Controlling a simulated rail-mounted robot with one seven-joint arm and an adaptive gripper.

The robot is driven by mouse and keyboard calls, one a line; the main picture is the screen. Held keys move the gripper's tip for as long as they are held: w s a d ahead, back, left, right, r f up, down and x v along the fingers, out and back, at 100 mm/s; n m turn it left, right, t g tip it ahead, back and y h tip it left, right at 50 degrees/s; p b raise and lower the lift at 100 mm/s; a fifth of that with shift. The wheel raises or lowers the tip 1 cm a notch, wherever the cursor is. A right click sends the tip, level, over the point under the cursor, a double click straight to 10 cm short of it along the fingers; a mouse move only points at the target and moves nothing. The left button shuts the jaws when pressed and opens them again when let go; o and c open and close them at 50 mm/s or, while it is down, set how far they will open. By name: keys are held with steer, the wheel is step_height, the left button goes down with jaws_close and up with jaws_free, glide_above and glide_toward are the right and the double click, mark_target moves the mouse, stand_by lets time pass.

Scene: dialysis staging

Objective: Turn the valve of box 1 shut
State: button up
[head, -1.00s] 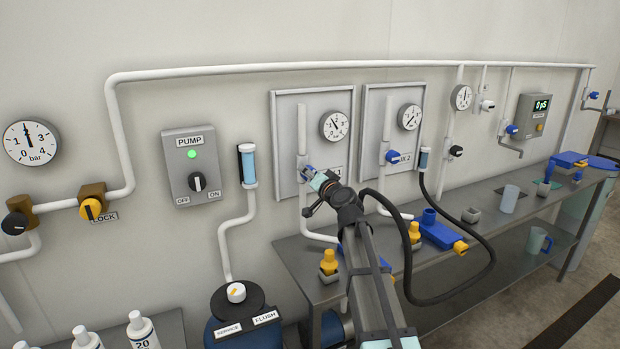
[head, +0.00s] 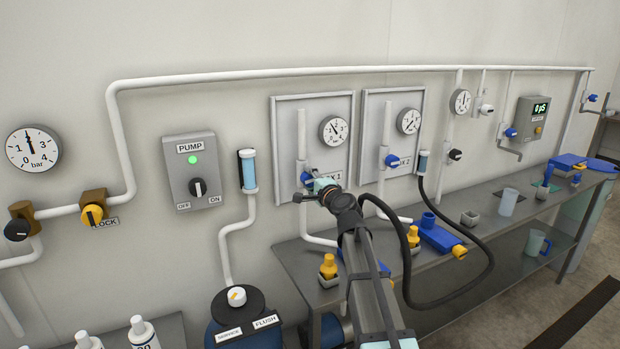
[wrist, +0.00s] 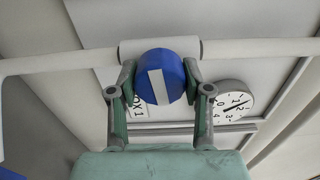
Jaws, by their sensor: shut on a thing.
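The valve of box 1 has a round blue knob with a white bar (wrist: 158,82). In the wrist view the knob sits on the white pipe, and the bar stands nearly upright in the picture, slightly tilted, across the pipe. My gripper (wrist: 157,88) has one finger on each side of the knob and is shut on it. In the head view the blue knob (head: 306,178) shows just above and left of my gripper (head: 315,182), which partly hides it. The box 1 panel (head: 285,110) carries a gauge (head: 334,130), and its label is partly hidden by my gripper.
The box 2 panel (head: 374,105) with its own blue valve (head: 392,161) is close to the right. A black hose (head: 488,235) loops beside my arm. The bench (head: 300,260) below holds yellow-capped fittings and blue parts. A pump switch box (head: 190,170) is on the left.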

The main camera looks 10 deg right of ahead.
steer(key=shift+r+m, duration=0.1)
steer(key=shift+m, duration=0.5)
steer(key=o, duration=1.2)
steer(key=shift+c, duration=0.2)
steer(key=v, duration=1.2)
